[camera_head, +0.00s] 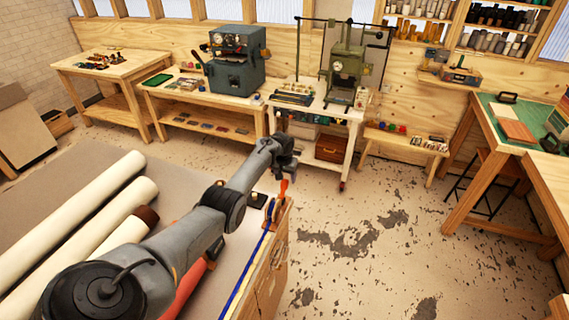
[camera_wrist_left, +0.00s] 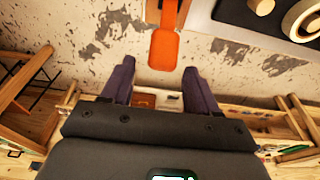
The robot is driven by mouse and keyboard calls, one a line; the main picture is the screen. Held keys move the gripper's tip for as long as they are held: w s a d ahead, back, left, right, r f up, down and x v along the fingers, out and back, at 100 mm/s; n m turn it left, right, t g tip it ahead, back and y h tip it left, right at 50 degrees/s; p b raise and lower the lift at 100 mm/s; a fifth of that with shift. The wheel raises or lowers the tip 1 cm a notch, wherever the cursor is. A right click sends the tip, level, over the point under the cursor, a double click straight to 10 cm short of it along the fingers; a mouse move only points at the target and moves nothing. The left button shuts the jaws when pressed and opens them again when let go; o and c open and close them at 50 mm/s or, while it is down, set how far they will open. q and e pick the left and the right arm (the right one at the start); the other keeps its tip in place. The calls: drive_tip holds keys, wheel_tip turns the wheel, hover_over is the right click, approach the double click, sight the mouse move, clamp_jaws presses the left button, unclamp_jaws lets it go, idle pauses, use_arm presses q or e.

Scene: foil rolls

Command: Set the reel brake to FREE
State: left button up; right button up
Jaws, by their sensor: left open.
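An orange lever (camera_head: 283,190), which looks like the reel brake's handle, stands up at the far right corner of the bench. In the left wrist view the orange lever (camera_wrist_left: 163,48) hangs in from the top edge, its wide end just beyond the fingertips and between their lines. My left gripper (camera_head: 287,164) is above and close to the lever in the head view. Its two dark fingers are apart and empty in the left wrist view (camera_wrist_left: 156,75). I cannot tell any brake marking. My right gripper is not in view.
Long cream rolls (camera_head: 75,215) and a red roll (camera_head: 186,288) lie on the grey bench (camera_head: 95,157). A blue strip (camera_head: 246,272) runs along its right edge. Part of a dark plate with round pale parts (camera_wrist_left: 303,20) shows beside the lever. Bare floor (camera_head: 370,230) lies to the right.

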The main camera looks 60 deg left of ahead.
sight(284, 182)
use_arm(q)
drive_tip(key=p+v, duration=0.1)
drive_tip(key=v, duration=0.5)
drive_tip(key=shift+s+r, duration=0.1)
drive_tip(key=shift+r, duration=0.1)
drive_tip(key=shift+d, duration=0.1)
